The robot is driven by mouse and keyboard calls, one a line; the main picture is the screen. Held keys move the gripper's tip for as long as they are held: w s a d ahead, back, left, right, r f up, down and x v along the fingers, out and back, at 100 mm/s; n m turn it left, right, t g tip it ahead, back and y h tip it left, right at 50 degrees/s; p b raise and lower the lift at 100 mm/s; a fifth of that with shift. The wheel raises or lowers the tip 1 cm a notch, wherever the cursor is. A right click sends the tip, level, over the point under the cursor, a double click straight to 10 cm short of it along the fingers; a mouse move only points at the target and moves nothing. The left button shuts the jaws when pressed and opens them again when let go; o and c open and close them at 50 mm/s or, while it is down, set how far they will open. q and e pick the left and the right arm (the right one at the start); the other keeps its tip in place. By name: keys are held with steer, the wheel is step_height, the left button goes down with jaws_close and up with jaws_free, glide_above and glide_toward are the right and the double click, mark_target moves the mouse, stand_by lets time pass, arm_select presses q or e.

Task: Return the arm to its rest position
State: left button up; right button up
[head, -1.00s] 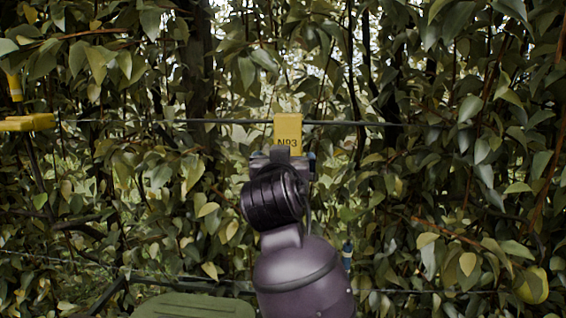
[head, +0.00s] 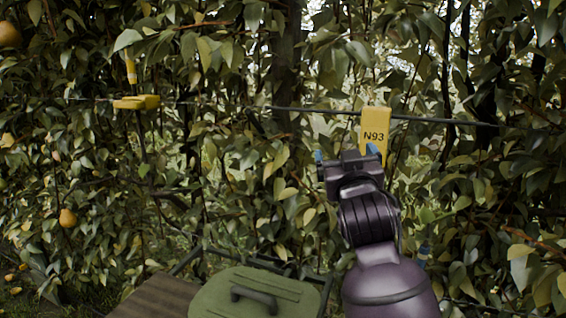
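My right gripper (head: 346,152) is at the end of the dark purple arm that rises from the lower right in the head view. Its two blue fingertips are spread apart, with nothing visible between them. It is seen from behind, in front of the foliage. A yellow tag marked N93 (head: 374,132) hangs on the wire just beyond and right of the fingertips; I cannot tell whether they touch. My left gripper is not in view.
A leafy hedge with a horizontal wire (head: 300,109) fills the background. A yellow fitting (head: 137,102) is at the left. Pears hang at the far left, one low (head: 67,217). A green lid (head: 220,299) with a dark handle and a brown board (head: 155,298) lie below.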

steer(key=s+d+f+g+y, duration=0.1)
steer(key=s+d+f, duration=0.2)
steer(key=f, duration=0.6)
steer(key=s+d+f+g, duration=0.1)
steer(key=s+d+f, duration=0.1)
steer(key=f, duration=0.8)
steer(key=s+d+f+g+y, duration=0.1)
steer(key=s+d+f, duration=0.2)
steer(key=f, duration=0.6)
steer(key=s+d+f+g+h, duration=0.1)
steer(key=s+d+f+g, duration=0.2)
steer(key=s+f, duration=0.8)
steer(key=s+d+f+g, duration=0.2)
steer(key=s+d+f, duration=0.2)
steer(key=s+f, duration=0.6)
steer(key=shift+s+d+f+m+g+h, duration=0.15)
steer(key=shift+s+f+m+g+h, duration=0.25)
steer(key=shift+s, duration=0.25)
